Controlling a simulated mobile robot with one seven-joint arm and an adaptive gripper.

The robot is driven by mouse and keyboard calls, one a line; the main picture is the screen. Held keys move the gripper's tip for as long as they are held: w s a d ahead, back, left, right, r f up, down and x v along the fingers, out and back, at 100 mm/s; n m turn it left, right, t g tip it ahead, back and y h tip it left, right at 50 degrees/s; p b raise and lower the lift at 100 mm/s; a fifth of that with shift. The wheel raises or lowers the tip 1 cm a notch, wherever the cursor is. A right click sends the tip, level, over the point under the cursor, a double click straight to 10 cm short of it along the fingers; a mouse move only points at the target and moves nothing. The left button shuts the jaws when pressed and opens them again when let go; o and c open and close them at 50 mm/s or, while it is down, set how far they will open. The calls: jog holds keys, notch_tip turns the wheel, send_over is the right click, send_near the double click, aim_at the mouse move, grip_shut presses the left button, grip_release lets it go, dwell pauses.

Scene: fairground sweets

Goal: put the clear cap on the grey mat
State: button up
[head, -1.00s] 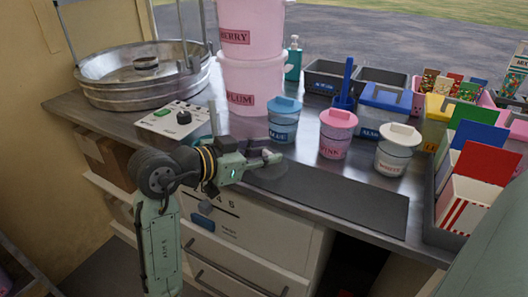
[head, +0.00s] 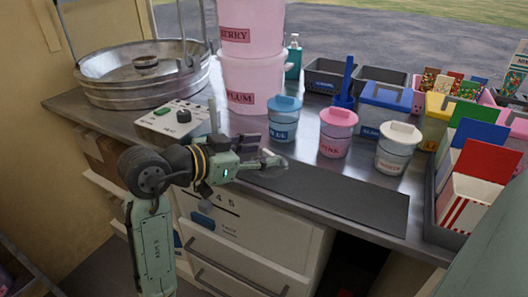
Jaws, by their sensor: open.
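The grey mat (head: 345,203) is a long dark strip along the front of the metal counter. The clear cap (head: 274,170) is a faint, see-through round shape at the mat's left end, and it looks to be resting there. My gripper (head: 262,155) is open at the left end of the mat, with its fingers at the cap. The fingers partly hide the cap, and I cannot tell whether they touch it.
Blue (head: 284,121), pink (head: 337,135) and white-lidded (head: 397,150) jars stand behind the mat. A control box (head: 172,120) and metal bowl (head: 145,86) are at left. Pink tubs (head: 250,85) stand behind my gripper. A tray of cartons (head: 470,200) is at right. Most of the mat is bare.

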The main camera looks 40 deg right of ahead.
jog(key=b+v, duration=0.1)
jog(key=v, duration=0.9)
jog(key=shift+a, duration=0.25)
